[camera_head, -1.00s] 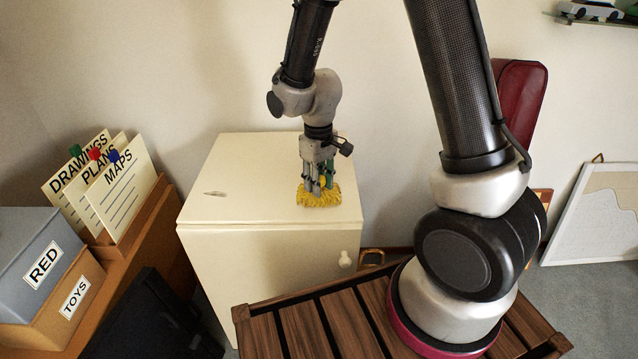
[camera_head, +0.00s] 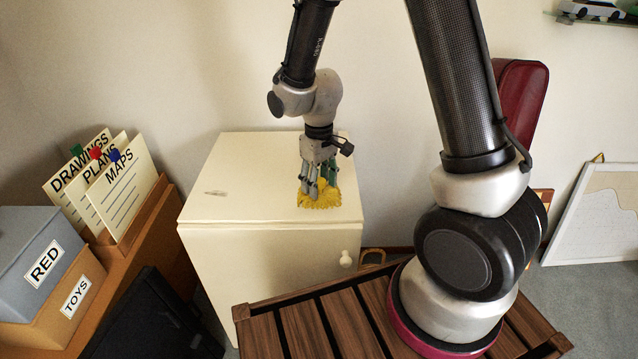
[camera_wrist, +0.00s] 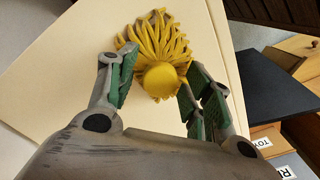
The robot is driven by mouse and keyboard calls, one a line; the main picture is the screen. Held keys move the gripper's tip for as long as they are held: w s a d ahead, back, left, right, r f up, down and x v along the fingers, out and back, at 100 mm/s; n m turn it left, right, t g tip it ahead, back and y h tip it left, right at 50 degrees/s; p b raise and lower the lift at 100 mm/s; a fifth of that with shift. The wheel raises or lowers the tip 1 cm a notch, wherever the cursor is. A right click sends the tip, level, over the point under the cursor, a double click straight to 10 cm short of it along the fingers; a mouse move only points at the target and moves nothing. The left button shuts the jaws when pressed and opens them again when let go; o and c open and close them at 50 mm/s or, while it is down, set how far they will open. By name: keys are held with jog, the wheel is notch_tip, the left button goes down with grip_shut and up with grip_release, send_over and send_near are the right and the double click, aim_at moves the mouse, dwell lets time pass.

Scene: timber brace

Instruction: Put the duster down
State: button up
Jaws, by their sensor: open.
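The yellow duster (camera_head: 320,196) rests on the top of the cream cabinet (camera_head: 250,190), near its right side. Its strands are spread on the surface. My gripper (camera_head: 320,183) is right above and around it, pointing down. In the wrist view the duster (camera_wrist: 163,80) shows its round yellow knob and fanned strands between my open fingers (camera_wrist: 155,90). The green finger pads stand apart, with a gap on both sides of the knob.
A small flat mark or object (camera_head: 215,192) is on the cabinet's left part. Folder cards (camera_head: 115,180) and a grey box labelled RED (camera_head: 35,250) stand at left. A slatted wooden surface (camera_head: 310,330) is in front. The cabinet top's left half is mostly free.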

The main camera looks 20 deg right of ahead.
aim_at(319, 180)
notch_tip(319, 180, up, 12)
jog(key=s+d+r+m+t, duration=0.2)
jog(key=s+d+r, duration=0.5)
jog(key=s, duration=0.2)
jog(key=s+d+r+m+t, duration=0.2)
jog(key=s+d+r+m, duration=0.1)
jog(key=s+d+r, duration=0.4)
jog(key=s+d, duration=0.1)
jog(key=s, duration=0.2)
dwell(0.6)
